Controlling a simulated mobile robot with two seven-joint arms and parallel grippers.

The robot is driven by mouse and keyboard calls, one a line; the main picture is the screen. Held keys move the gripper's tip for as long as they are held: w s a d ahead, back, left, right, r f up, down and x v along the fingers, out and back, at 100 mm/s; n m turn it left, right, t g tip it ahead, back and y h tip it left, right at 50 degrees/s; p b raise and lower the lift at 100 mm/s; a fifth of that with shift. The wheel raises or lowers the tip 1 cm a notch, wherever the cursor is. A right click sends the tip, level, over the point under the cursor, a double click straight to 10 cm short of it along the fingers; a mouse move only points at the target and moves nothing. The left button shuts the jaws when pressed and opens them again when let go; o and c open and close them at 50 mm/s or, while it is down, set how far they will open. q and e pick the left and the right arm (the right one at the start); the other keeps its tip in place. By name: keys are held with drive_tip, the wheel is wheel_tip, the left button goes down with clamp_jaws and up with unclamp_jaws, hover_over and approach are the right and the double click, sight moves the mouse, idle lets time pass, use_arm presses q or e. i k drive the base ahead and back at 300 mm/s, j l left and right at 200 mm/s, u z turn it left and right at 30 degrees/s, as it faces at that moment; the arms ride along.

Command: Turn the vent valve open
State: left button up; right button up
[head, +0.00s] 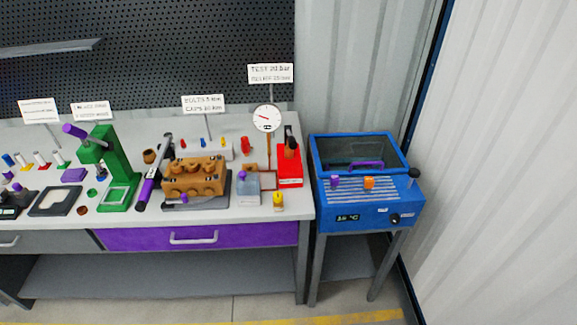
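No part labelled as a vent valve can be read at this size. A round white gauge (267,118) stands on the bench under a sign (270,73) that seems to say TEST 20 bar. Below and right of the gauge is a red box-shaped unit (290,178) with a dark upright handle. A grey-blue block (248,190) stands in front of the gauge, with a small yellow knobbed part (278,200) to its right at the bench's front edge. I cannot tell which of these is the vent valve or its position. Neither gripper is in view.
A brown pump block (194,178) sits left of the gauge, beside a purple-handled tool (147,190) and a green press (118,165). The purple drawer (140,238) is shut. A blue tank with a lid (370,190) stands right of the bench. Floor in front is clear.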

sight(278, 196)
drive_tip(key=i+j, duration=0.7)
drive_tip(key=j, duration=0.2)
drive_tip(key=i+l+z, duration=0.05)
